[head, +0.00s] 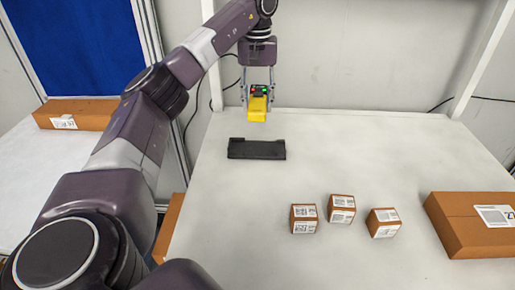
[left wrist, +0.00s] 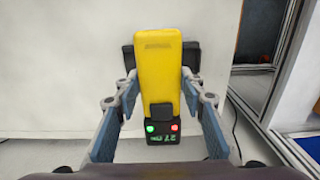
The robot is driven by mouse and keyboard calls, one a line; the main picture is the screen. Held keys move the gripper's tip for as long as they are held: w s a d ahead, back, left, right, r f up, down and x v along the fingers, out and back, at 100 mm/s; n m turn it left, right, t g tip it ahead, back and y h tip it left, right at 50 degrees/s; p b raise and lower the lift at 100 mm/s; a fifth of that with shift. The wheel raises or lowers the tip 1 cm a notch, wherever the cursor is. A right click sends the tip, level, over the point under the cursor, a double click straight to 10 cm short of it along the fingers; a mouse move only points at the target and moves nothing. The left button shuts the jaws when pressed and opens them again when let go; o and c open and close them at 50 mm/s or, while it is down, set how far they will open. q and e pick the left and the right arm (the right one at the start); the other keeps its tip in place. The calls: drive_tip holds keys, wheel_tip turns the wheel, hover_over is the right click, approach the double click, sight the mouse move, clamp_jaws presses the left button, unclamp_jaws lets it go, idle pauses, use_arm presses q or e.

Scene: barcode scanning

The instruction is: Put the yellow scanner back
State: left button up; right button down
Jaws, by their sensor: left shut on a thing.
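The yellow scanner (head: 257,108) has a black end with a green and a red light. My left gripper (head: 258,98) is shut on it and holds it above the back of the white table. In the left wrist view the scanner (left wrist: 160,75) stands between the two blue-grey finger pads, its yellow part pointing away from the gripper. A black holder (head: 257,149) lies on the table, below the scanner in the head view. In the left wrist view the black holder (left wrist: 191,56) shows partly behind the scanner. My right gripper is not in view.
Three small brown boxes with labels (head: 342,208) stand on the white table (head: 220,200), front middle. A large brown box (head: 470,224) lies at the right edge. Another box (head: 75,114) is on the left side table. The table around the holder is clear.

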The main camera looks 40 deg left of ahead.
sight(257, 152)
use_arm(q)
wheel_tip(257, 152, down, 16)
drive_tip(key=shift+w+a+r+p, duration=0.1)
drive_tip(key=shift+r+p, duration=0.15)
drive_tip(key=shift+p, duration=0.85)
drive_tip(key=o, duration=0.9)
drive_tip(key=shift+f, duration=0.15)
drive_tip(key=shift+o, duration=0.9)
drive_tip(key=shift+r, duration=0.25)
drive_tip(key=shift+r+b, duration=1.2)
drive_tip(key=shift+r, duration=4.75)
